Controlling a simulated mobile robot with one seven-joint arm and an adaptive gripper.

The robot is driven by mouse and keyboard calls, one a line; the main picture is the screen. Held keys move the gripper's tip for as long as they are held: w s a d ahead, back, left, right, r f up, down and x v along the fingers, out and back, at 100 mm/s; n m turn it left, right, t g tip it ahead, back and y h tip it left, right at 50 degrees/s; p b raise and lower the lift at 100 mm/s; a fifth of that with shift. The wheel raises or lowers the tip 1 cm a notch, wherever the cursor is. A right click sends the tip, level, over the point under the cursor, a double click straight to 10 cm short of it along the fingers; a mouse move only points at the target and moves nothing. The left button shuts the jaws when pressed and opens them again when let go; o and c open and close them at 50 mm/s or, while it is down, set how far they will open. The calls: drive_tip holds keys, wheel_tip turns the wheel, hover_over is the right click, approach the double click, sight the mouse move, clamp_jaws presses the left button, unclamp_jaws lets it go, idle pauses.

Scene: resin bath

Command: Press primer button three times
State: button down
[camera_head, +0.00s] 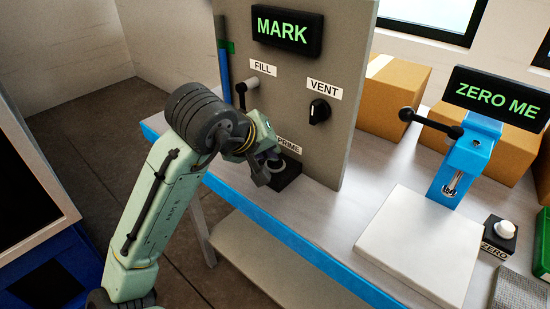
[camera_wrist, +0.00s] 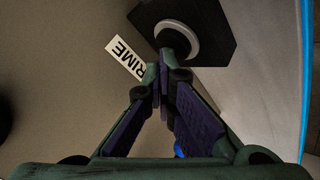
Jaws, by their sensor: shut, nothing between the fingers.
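The primer button in the wrist view (camera_wrist: 180,36) is a dark round cap inside a pale ring on a black box (camera_wrist: 222,22). A white label reading PRIME (camera_wrist: 126,58) is beside it, its first letter hidden. In the head view the black box (camera_head: 290,178) stands at the foot of the grey panel, partly hidden by my gripper (camera_head: 268,172). My gripper is shut and empty. In the wrist view its fingertips (camera_wrist: 160,70) are close to the button's lower edge; I cannot tell whether they touch it.
The grey panel (camera_head: 300,105) carries a MARK display (camera_head: 287,31), a FILL lever (camera_head: 241,88) and a black VENT knob (camera_head: 319,111). To the right are a blue stand (camera_head: 466,155), a white plate (camera_head: 420,245) and a ZERO button (camera_head: 505,230). Cardboard boxes (camera_head: 393,97) stand behind.

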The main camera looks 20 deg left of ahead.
sight(276, 165)
drive_tip(key=shift+r+p, duration=0.8)
drive_tip(key=shift+r, duration=0.15)
wheel_tip(276, 165, up, 5)
drive_tip(key=p, duration=0.4)
drive_tip(key=shift+p, duration=0.4)
idle(1.2)
drive_tip(key=r+n+g+h, duration=0.1)
drive_tip(key=n, duration=0.2)
drive_tip(key=d+r+n+h+p, duration=0.1)
drive_tip(key=n+h, duration=0.1)
drive_tip(key=n, duration=0.2)
drive_tip(key=r+n+g+h+p, duration=0.1)
drive_tip(key=n+h, duration=0.1)
drive_tip(key=n, duration=0.1)
drive_tip(key=shift+s+d+r+n+g, duration=0.15)
drive_tip(key=shift+s+r+n+g, duration=0.15)
drive_tip(key=shift+s+r+n, duration=0.1)
